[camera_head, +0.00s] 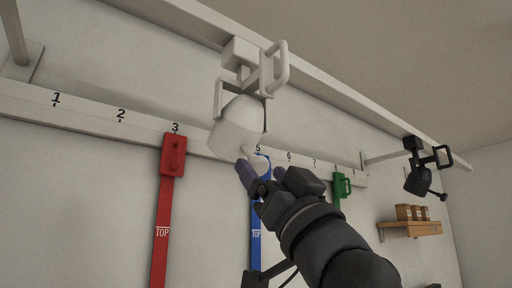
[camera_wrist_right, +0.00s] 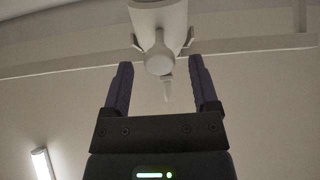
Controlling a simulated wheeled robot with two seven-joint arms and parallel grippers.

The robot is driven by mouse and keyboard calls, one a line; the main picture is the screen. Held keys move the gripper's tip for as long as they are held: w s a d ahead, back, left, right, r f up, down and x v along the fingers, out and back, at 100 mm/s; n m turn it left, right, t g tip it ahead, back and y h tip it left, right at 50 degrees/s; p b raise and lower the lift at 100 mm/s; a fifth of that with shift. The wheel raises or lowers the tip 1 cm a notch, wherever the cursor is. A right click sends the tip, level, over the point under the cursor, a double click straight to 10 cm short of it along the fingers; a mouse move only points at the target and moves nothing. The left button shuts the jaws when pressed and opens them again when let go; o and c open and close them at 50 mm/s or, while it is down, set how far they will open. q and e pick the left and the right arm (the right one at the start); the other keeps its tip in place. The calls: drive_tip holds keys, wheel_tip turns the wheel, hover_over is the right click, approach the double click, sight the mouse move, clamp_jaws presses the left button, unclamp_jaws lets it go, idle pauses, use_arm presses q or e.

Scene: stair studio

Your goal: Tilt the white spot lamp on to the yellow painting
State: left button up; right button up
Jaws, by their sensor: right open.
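The white spot lamp (camera_head: 238,125) hangs from a white rail by a bracket with a loop handle, its head pointing down. A pale handle (camera_head: 260,163) sticks out of its lower end. My right gripper (camera_head: 262,174) is open just below the lamp head, with its fingers up by that handle. In the right wrist view the lamp (camera_wrist_right: 158,16) is above the open fingers (camera_wrist_right: 161,64), and its rounded white end lies in line with the gap. I cannot tell whether they touch. The yellow painting is not in view, nor is my left gripper.
A numbered white rail (camera_head: 90,116) on the wall carries a red strap (camera_head: 164,215), a blue strap (camera_head: 256,230) and a green clip (camera_head: 342,186). A black lamp (camera_head: 418,178) hangs further right, near a wooden shelf (camera_head: 412,230) with small boxes.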

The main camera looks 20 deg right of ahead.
sight(243, 133)
drive_tip(key=shift+p+x, duration=0.45)
drive_tip(key=shift+x, duration=0.75)
clamp_jaws()
idle(0.5)
